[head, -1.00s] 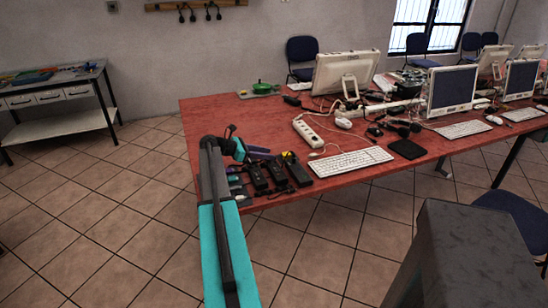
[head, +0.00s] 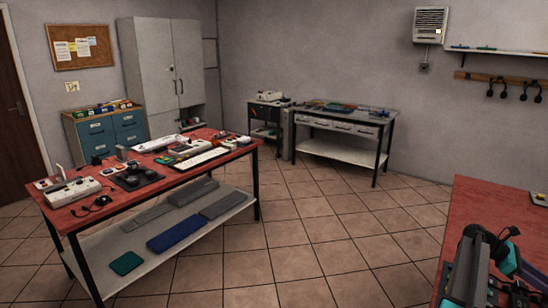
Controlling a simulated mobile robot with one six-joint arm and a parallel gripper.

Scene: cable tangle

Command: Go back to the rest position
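My gripper (head: 505,245) shows at the lower right corner of the head view, at the end of my dark and teal arm. It is over or beside the corner of the red table (head: 490,205) at the right edge. The gripper is small and seen from behind, so I cannot tell whether its fingers are open or shut. No object is clearly visible in it. Most of that red table is out of the picture.
A red-topped workbench (head: 160,186) with devices, a keyboard (head: 201,158) and a lower shelf stands at left. A grey bench (head: 345,119) is at the back. Cabinets (head: 150,65) line the back left. Tiled floor (head: 320,230) between the tables is clear.

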